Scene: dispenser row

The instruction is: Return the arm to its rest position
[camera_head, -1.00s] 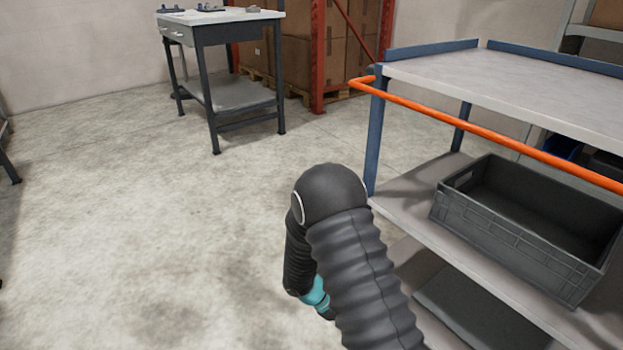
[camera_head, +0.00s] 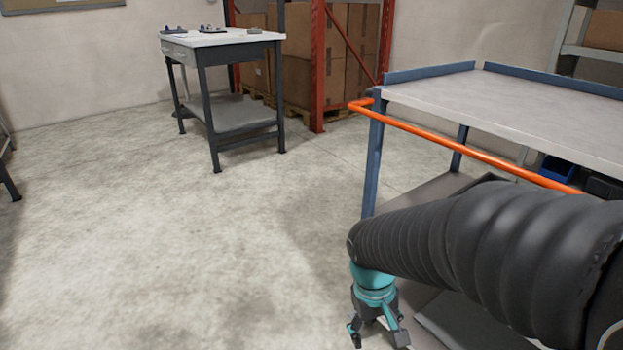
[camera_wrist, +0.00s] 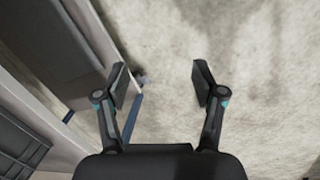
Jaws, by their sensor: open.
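My gripper (camera_head: 378,340) hangs below my black-sleeved arm at the lower right of the head view, pointing down beside the cart. In the wrist view my gripper (camera_wrist: 163,82) has its two fingers spread apart, with bare floor and part of the cart between and beyond them. It holds nothing. My arm reaches across the front of the cart from the right edge of the head view and hides much of the lower shelves.
A cart with an orange handle (camera_head: 465,150) and a grey top (camera_head: 500,100) stands close on the right. A grey crate (camera_wrist: 20,150) shows at the wrist view's left edge. A workbench (camera_head: 220,40) stands farther back, left of red racking (camera_head: 318,70). The floor (camera_head: 200,240) at left is clear.

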